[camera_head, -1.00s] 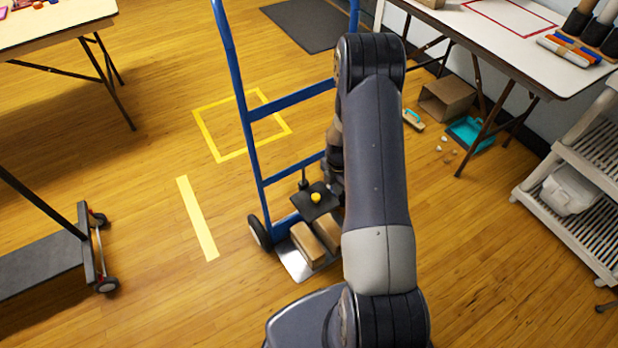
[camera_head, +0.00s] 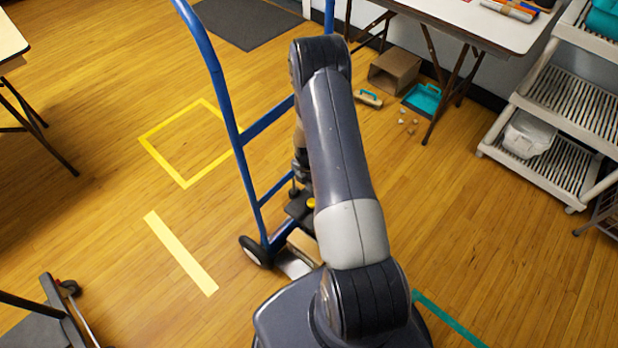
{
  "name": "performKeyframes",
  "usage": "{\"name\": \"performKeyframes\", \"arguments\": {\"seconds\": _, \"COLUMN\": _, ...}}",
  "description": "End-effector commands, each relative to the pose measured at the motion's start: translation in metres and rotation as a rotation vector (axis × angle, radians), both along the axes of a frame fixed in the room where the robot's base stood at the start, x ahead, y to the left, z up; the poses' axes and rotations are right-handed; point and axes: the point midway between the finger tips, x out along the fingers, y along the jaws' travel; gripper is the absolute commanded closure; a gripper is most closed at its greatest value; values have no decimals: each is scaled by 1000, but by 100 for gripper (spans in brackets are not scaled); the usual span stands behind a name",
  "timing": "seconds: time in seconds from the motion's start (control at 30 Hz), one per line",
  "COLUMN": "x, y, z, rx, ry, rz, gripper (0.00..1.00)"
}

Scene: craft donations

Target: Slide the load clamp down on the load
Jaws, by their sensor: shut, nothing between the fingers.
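The blue hand truck (camera_head: 228,105) stands upright in front of me. Below the clamp, a brown box (camera_head: 304,244) of the load sits on the metal toe plate (camera_head: 293,268); my arm and base hide the rest. Whether the clamp touches the load cannot be made out. My gripper (camera_head: 301,182) is shut and empty, largely hidden by my arm, close by the clamp and the truck's frame.
A white table (camera_head: 470,22) stands at the back, with a cardboard box (camera_head: 394,72), a brush (camera_head: 369,97) and a teal dustpan (camera_head: 422,98) beneath. Grey shelves (camera_head: 565,125) are at right. A cart (camera_head: 60,315) is at lower left. Floor left of the truck is clear.

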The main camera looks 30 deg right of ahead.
Motion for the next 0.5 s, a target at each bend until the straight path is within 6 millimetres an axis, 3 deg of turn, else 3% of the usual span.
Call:
{"name": "performKeyframes", "arguments": {"seconds": 0.2, "x": -2, "y": -1, "z": -42, "rx": 0, "ry": 2, "rz": 1, "gripper": 100}}
{"name": "performKeyframes", "arguments": {"seconds": 0.5, "x": -3, "y": -2, "z": -68, "rx": 0, "ry": 1, "rz": 0, "gripper": 100}}
